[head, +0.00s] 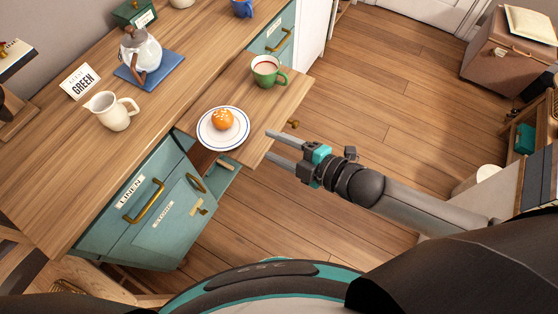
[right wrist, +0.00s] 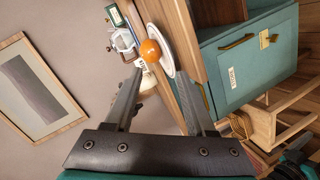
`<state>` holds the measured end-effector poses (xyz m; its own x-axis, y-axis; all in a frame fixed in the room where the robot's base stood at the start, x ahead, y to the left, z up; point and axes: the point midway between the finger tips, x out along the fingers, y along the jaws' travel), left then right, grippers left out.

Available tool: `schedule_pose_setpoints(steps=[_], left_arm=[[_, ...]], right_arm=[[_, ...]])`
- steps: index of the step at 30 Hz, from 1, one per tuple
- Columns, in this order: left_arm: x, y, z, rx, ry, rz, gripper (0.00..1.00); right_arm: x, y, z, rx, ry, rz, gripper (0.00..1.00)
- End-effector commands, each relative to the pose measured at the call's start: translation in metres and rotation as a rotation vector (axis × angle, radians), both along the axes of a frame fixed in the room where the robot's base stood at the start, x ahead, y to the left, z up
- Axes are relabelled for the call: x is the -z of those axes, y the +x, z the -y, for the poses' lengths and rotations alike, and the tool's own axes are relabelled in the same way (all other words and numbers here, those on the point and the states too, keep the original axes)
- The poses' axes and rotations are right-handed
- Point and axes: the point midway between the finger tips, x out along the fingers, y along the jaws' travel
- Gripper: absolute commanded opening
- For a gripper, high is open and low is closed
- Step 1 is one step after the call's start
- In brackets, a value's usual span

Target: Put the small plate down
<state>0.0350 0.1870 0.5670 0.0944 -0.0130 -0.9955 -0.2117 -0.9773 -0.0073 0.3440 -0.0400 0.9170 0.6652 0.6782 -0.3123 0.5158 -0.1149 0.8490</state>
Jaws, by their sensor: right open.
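The small plate (head: 223,128) is white with a blue rim and carries an orange bun (head: 222,119). It rests on a pull-out wooden board (head: 258,136) in front of the counter. My right gripper (head: 268,145) is open and empty, just right of the plate and apart from it in the head view. In the right wrist view, the plate (right wrist: 168,32) and the bun (right wrist: 151,50) show beyond the open fingers (right wrist: 160,100). My left gripper is not in view.
A green mug (head: 268,72) with a drink stands on the board behind the plate. The floor (head: 370,90) right of the board is clear.

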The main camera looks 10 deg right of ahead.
Motion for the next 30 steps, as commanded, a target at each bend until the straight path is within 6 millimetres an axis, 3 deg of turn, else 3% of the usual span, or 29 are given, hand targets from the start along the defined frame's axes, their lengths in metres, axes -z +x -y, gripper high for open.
schedule_pose_setpoints(steps=[4,10,30], left_arm=[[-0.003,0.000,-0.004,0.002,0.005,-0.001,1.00],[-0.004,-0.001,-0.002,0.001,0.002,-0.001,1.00],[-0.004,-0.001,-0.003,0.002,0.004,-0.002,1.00]], right_arm=[[-0.009,-0.030,0.000,-0.044,0.017,-0.001,0.55],[-0.015,-0.050,-0.001,-0.074,0.035,0.003,0.55],[-0.016,-0.053,-0.002,-0.079,0.039,0.002,0.55]])
